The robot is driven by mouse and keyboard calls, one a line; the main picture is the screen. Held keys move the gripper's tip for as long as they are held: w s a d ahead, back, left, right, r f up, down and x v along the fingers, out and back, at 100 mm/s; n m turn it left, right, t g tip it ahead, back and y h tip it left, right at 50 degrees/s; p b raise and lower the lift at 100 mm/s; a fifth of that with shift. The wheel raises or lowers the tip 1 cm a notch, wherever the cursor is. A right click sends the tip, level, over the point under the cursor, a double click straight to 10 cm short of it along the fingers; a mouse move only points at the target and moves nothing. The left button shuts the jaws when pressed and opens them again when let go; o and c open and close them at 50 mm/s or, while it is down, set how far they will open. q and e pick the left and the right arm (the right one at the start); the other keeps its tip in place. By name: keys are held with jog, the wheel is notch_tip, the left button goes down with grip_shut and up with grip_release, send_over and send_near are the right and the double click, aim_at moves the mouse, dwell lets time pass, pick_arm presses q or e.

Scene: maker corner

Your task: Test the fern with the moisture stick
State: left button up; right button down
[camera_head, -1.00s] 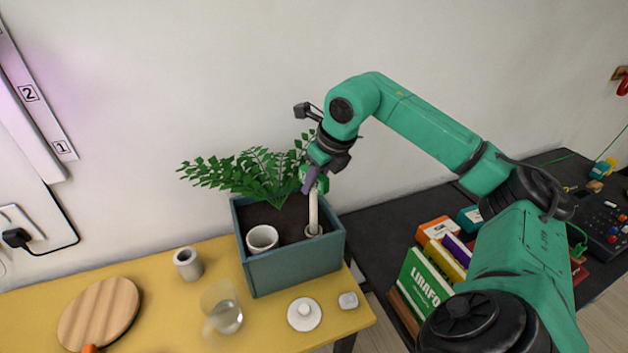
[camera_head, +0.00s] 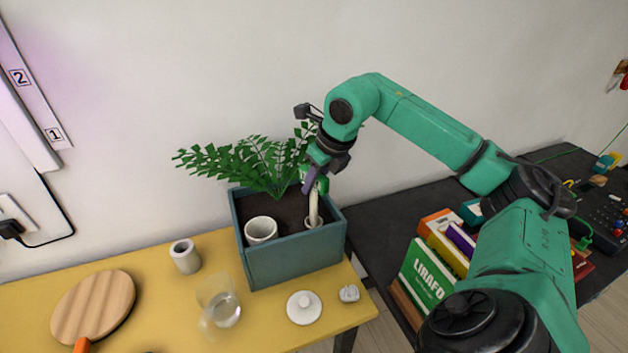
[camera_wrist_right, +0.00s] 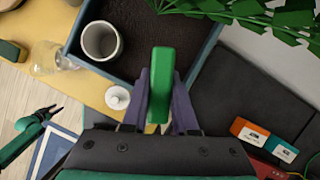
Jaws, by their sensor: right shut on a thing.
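The fern (camera_head: 250,165) grows at the back of a teal planter box (camera_head: 295,263) filled with dark soil; its fronds also show in the right wrist view (camera_wrist_right: 245,15). My right gripper (camera_head: 312,178) is shut on the green top of the moisture stick (camera_wrist_right: 161,85), above the planter's right part. The stick's cream shaft (camera_head: 314,206) points down, nearly upright, to a pale ring at the soil near the right wall. I cannot tell how deep its tip sits.
A white pot (camera_head: 261,230) stands inside the planter at left. On the yellow table (camera_head: 270,325) are a grey cup (camera_head: 185,256), a clear glass jug (camera_head: 220,303), a white lid (camera_head: 304,308) and a round wooden board (camera_head: 93,306). Books (camera_head: 428,273) stand at right.

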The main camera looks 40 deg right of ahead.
jog(key=shift+f+b, duration=0.7)
jog(key=shift+f, duration=0.25)
jog(key=c, duration=0.6)
grip_release()
jog(key=shift+o, duration=0.3)
jog(key=o, duration=0.5)
jog(key=shift+r, duration=0.15)
